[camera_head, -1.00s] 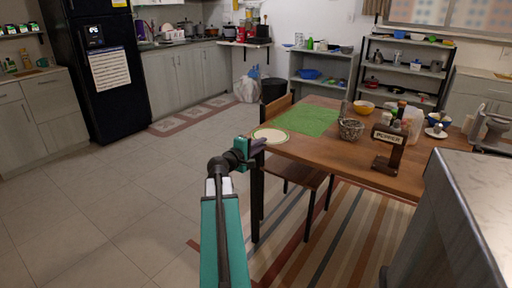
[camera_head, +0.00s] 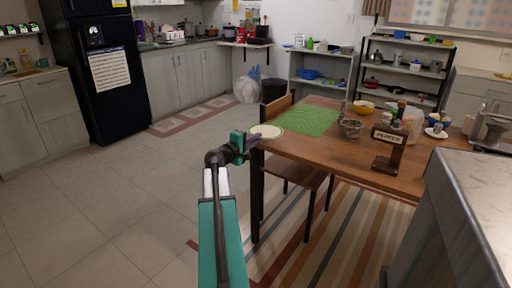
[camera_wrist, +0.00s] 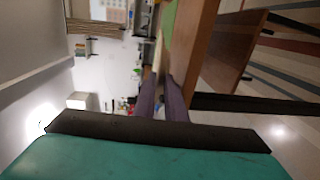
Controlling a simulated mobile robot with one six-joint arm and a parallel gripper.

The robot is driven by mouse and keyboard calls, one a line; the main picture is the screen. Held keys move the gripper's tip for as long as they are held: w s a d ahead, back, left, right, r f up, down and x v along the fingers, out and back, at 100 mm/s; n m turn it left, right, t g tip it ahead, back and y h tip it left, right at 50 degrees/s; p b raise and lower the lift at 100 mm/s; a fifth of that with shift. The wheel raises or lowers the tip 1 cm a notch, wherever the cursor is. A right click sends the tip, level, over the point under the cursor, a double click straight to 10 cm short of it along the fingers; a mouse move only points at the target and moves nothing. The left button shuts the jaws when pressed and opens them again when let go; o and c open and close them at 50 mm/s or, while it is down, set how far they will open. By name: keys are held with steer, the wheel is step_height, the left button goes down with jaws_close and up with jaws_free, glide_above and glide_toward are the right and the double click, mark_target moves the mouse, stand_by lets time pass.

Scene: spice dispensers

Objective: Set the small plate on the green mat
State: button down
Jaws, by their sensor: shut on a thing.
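The small plate (camera_head: 266,131), pale with a green rim, is at the near left corner of the table in the head view. My gripper (camera_head: 254,141) is shut on its near edge. The green mat (camera_head: 308,121) lies flat on the table just right of and behind the plate. The plate overlaps the mat's near left corner in the picture; I cannot tell whether it touches. In the wrist view my gripper's purple fingers (camera_wrist: 162,100) are close together, with the plate (camera_wrist: 157,55) seen nearly edge-on beyond them and a strip of the mat (camera_wrist: 168,22) beside it.
The wooden table (camera_head: 310,152) also carries a wire basket (camera_head: 351,128), a yellow bowl (camera_head: 363,107), and a dark stand with a sign (camera_head: 388,140). A wooden chair (camera_head: 297,171) is tucked at the table's near side. The floor to the left is free.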

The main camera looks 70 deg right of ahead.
step_height(320, 180, down, 4)
steer(key=shift+r+b, duration=0.25)
steer(key=shift+b, duration=0.05)
steer(key=c, duration=1.8)
jaws_free()
steer(key=shift+a, duration=0.15)
steer(key=v, duration=1.1)
steer(key=shift+a+p, duration=0.3)
steer(key=shift+a, duration=0.05)
steer(key=shift+w, duration=0.15)
